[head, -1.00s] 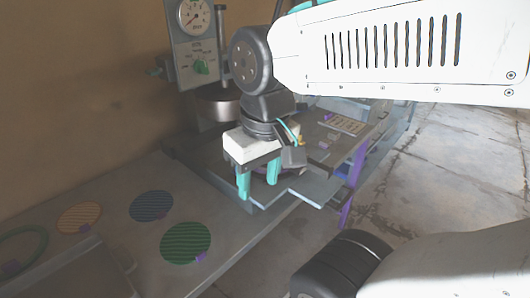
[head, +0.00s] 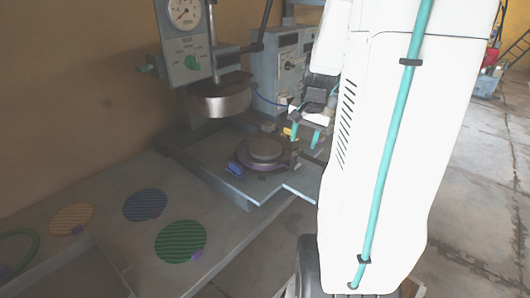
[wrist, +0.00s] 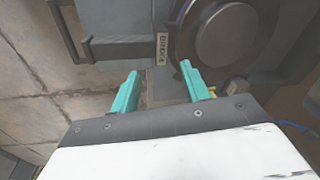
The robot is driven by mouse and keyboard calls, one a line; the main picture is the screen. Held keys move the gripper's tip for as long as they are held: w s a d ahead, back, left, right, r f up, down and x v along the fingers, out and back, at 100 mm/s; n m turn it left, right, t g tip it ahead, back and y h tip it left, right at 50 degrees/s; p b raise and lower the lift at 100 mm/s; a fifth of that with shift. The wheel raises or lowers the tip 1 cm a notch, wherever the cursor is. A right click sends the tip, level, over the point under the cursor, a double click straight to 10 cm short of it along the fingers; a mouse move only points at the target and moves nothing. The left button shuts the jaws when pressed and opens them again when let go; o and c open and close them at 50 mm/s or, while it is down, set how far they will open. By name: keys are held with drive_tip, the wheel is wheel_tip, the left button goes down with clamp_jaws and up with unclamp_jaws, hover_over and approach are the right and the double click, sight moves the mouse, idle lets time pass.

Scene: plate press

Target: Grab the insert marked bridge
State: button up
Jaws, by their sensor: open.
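A small pale label (wrist: 162,49) that appears to read BRIDGE shows in the wrist view, beside a round grey disc (wrist: 226,36) set in a dark purple-edged ring. The same disc (head: 265,149) sits low in front of the press in the head view. I cannot tell for sure which part the label belongs to. My gripper (wrist: 158,68) is open and empty, its teal fingers pointing at the label area, apart from it. In the head view my gripper (head: 306,136) hangs just right of and beyond the disc.
The press head (head: 220,98) stands above and left of the disc, with a gauge panel (head: 185,40) behind. Green (head: 180,242), blue (head: 145,205) and orange (head: 72,219) ribbed discs lie on the bench at left. A dark bar (wrist: 125,48) stands left of the label.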

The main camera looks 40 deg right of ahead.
sight(301, 150)
drive_tip(key=f, duration=0.3)
drive_tip(key=w+f, duration=0.1)
drive_tip(key=f, duration=0.1)
drive_tip(key=shift+f, duration=0.2)
drive_tip(key=shift+c, duration=0.4)
clamp_jaws()
idle(0.8)
